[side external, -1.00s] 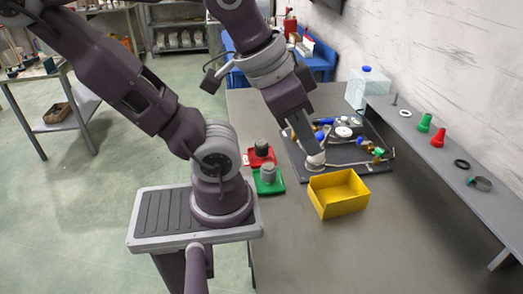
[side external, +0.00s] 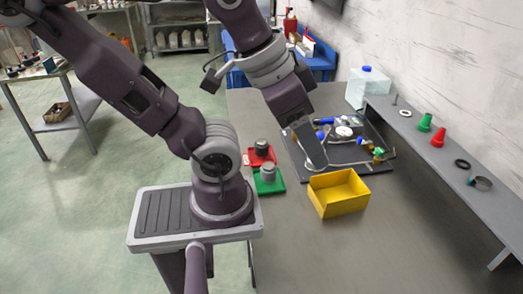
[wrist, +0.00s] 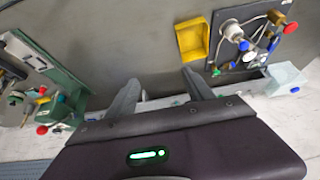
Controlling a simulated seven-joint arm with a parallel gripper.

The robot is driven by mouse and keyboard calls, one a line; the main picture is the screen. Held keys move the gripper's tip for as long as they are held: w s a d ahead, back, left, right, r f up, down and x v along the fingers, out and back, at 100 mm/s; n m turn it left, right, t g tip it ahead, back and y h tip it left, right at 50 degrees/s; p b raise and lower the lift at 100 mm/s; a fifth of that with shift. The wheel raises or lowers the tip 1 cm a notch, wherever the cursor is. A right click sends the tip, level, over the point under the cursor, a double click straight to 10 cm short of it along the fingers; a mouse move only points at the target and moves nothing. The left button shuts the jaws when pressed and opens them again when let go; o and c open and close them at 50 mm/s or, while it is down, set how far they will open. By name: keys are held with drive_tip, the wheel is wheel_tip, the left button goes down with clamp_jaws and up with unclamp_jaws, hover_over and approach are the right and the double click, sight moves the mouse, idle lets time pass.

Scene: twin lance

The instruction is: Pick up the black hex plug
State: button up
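No piece is clearly recognisable as a black hex plug. A dark round piece (side external: 262,146) stands on the red tray (side external: 252,160), but its shape is too small to tell. A grey round piece (side external: 268,170) stands on the green tray (side external: 276,186). A flat black ring (side external: 462,163) lies on the grey ledge. My gripper (side external: 318,158) is over the dark board in the side view, left of and behind the yellow bin. In the wrist view its two fingers (wrist: 160,77) are spread apart with nothing between them.
The yellow bin (side external: 324,203) is empty and also shows in the wrist view (wrist: 189,47). The dark board (side external: 347,154) carries valves and a gauge. The ledge (side external: 428,160) holds green and red cones. A clear jug (side external: 368,88) stands behind. The table front is bare.

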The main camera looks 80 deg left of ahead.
drive_tip(key=m+g+y, duration=1.1)
drive_tip(key=m+y, duration=0.1)
drive_tip(key=m, duration=0.1)
approach(265, 146)
drive_tip(key=shift+x, duration=1.1)
drive_tip(key=shift+y, duration=0.3)
drive_tip(key=x, duration=0.7)
drive_tip(key=shift+s+f, duration=0.2)
drive_tip(key=shift+f, duration=0.05)
clamp_jaws()
